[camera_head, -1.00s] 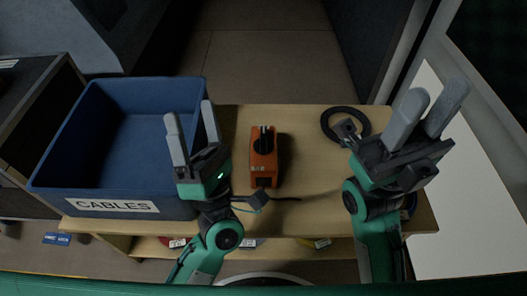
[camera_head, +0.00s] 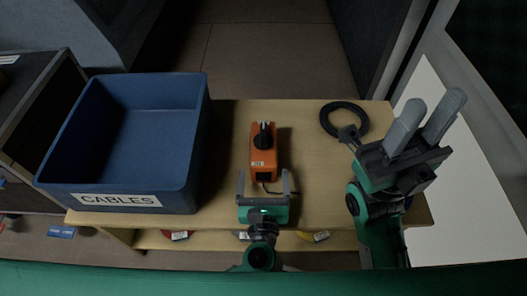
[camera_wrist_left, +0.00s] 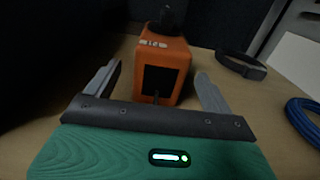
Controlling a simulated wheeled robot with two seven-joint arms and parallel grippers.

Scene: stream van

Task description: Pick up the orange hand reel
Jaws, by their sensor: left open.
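The orange hand reel (camera_head: 263,160) stands on the wooden table, with a black knob on top and a small white label. My left gripper (camera_head: 264,182) is open and empty just in front of the reel's near end, its fingers pointing toward it. In the left wrist view the reel (camera_wrist_left: 164,68) stands beyond and between the two open fingers (camera_wrist_left: 158,85), its dark square end panel facing me. The fingers appear not to reach around it. My right gripper (camera_head: 430,115) is over the table's right side, its fingers apart with nothing seen between them.
A blue bin (camera_head: 180,185) labelled CABLES stands on the table's left. A black ring-shaped coil (camera_head: 325,121) lies at the back right. A blue coil (camera_wrist_left: 303,113) shows at the right in the left wrist view. Bare tabletop lies on both sides of the reel.

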